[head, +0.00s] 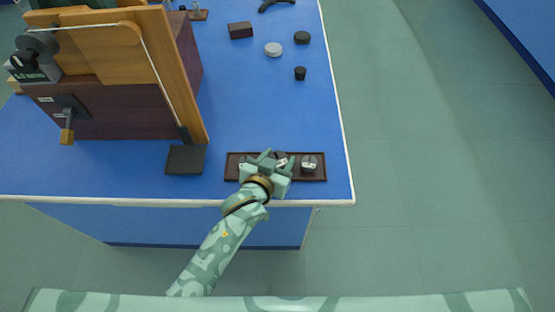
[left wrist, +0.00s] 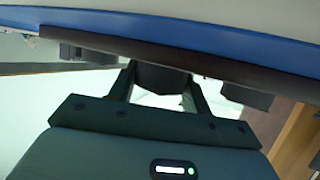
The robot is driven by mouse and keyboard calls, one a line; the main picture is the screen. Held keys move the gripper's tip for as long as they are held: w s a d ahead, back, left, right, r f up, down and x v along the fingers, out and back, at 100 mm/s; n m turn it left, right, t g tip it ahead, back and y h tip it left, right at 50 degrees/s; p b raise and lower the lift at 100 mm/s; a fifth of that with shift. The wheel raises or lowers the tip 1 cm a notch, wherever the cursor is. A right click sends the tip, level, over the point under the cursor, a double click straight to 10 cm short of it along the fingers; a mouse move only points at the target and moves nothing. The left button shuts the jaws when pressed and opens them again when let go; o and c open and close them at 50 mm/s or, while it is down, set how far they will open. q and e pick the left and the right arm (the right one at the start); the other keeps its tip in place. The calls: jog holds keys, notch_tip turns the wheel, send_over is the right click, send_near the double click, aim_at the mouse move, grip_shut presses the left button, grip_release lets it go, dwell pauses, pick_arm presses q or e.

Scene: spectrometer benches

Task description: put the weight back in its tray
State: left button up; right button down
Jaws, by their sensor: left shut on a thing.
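The dark brown tray (head: 318,177) lies along the near edge of the blue bench, and its edge shows as a brown bar in the left wrist view (left wrist: 215,66). My left gripper (head: 274,159) is over the middle of the tray. In the left wrist view its two fingers (left wrist: 161,80) are shut on a dark weight (left wrist: 158,77), at or very close to the tray; I cannot tell whether it touches. A grey-topped weight (head: 309,162) stands in the tray's right part, and another weight (head: 244,160) at the left is partly hidden by my gripper. My right gripper is out of view.
A black square pad (head: 185,160) lies left of the tray. A large wooden apparatus (head: 120,100) stands at the left. Farther back are a dark block (head: 240,30), a pale disc (head: 273,49), a dark disc (head: 302,37) and a small black cup (head: 300,73). The bench behind the tray is clear.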

pick_arm(q)
jog(key=shift+r, duration=0.15)
jog(key=o, duration=1.5)
jog(key=shift+f, duration=0.2)
jog(key=shift+r, duration=0.2)
jog(key=p+v, duration=0.4)
jog(key=v, duration=0.8)
